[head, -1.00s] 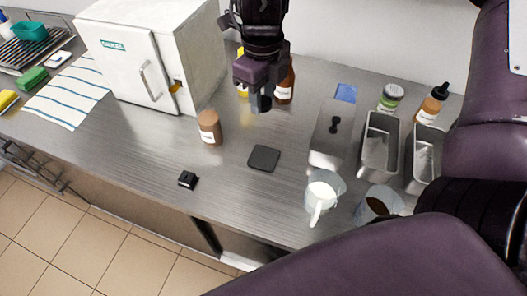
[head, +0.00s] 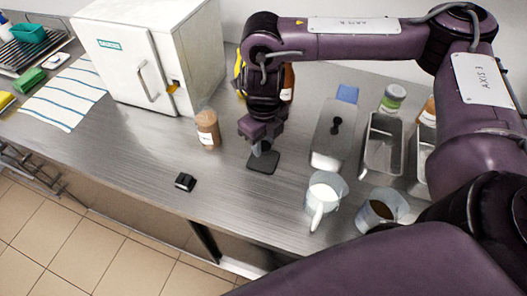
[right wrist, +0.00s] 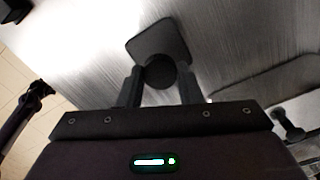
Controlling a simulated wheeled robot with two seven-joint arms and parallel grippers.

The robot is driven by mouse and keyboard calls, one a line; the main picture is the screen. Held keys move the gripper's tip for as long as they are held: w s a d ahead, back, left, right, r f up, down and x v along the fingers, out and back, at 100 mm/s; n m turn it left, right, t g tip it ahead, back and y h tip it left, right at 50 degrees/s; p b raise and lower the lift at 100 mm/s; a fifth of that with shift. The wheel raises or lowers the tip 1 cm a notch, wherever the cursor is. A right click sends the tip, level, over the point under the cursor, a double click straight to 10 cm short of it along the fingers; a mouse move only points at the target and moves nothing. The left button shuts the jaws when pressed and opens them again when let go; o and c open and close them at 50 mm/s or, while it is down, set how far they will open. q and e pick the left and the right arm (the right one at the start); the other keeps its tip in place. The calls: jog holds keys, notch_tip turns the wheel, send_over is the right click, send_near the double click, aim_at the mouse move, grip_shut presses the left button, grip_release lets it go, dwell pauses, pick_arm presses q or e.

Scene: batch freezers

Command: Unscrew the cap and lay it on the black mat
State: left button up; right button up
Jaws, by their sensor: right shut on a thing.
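My right gripper (head: 264,148) is over the black mat (head: 262,167), which lies flat on the steel counter. In the right wrist view its fingers (right wrist: 160,85) are shut on a dark round cap (right wrist: 160,72), with the mat (right wrist: 158,38) behind it. I cannot tell whether the cap touches the mat. An amber bottle (head: 288,82) stands behind my right arm, partly hidden. A jar of brown contents with a white label (head: 207,131) stands left of the mat. A dark limb at the left of the right wrist view may be my left arm; its jaws are unclear.
A white freezer (head: 125,62) stands at the back left. A small black object (head: 185,182) lies near the front edge. Right of the mat are a lidded steel container (head: 332,135), an open steel pan (head: 383,148) and two jugs (head: 325,195), (head: 378,210).

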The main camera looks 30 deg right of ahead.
aim_at(263, 146)
notch_tip(263, 146, down, 4)
jog(key=shift+r, duration=0.15)
jog(key=shift+f, duration=0.25)
jog(key=o, duration=1.1)
jog(key=shift+c, duration=0.2)
jog(key=shift+r, duration=0.1)
notch_tip(263, 146, up, 12)
jog(key=shift+r+p, duration=0.1)
jog(key=shift+p, duration=0.65)
